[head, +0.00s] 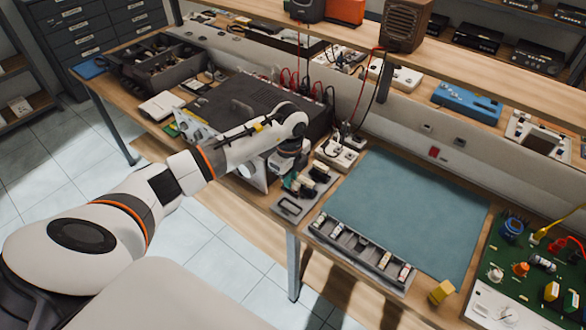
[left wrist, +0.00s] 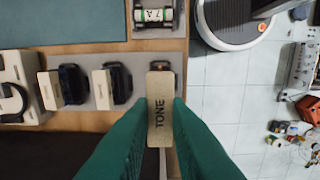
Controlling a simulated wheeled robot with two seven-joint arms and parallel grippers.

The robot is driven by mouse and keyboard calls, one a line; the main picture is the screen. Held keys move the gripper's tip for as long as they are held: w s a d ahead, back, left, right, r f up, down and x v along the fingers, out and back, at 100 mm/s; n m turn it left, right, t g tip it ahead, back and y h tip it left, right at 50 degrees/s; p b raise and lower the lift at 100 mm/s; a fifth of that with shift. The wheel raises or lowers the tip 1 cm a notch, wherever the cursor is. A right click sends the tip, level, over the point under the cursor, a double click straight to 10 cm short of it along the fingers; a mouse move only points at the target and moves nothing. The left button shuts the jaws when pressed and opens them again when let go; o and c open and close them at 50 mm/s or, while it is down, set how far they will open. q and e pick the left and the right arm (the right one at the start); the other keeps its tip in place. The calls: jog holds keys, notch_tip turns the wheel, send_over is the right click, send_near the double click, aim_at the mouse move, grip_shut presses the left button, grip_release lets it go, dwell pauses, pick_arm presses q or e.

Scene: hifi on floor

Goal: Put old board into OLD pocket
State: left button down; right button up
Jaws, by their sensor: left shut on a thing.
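My left gripper (head: 284,160) is over the front edge of the bench, between the hi-fi and a grey holder. In the left wrist view its green fingers (left wrist: 160,115) are shut on a tan block marked TONE (left wrist: 160,122); a thin pale edge shows below it. The holder (head: 290,208) also shows in the head view. It carries two tan-topped dark modules (left wrist: 68,85). No OLD label is readable. My right gripper is not in view.
The dark hi-fi (head: 240,102) stands left of the holder. A white box (head: 337,153) is behind the holder. A segmented grey tray (head: 362,252) lies at the bench edge. The blue-grey mat (head: 405,205) is clear. A green circuit board (head: 530,262) is at right.

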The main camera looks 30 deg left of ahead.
aim_at(290, 190)
pick_arm(q)
jog(key=shift+s+f+b, duration=0.1)
jog(key=shift+f+b, duration=0.9)
jog(key=shift+f, duration=0.15)
notch_tip(290, 190, down, 3)
jog(key=b, duration=0.2)
jog(key=shift+f+b, duration=0.2)
jog(key=shift+b, duration=0.15)
jog(key=shift+a, duration=0.1)
jog(key=shift+f, duration=0.2)
dwell(0.6)
jog(key=shift+f+b, duration=0.45)
jog(key=shift+f, duration=0.2)
dwell(0.4)
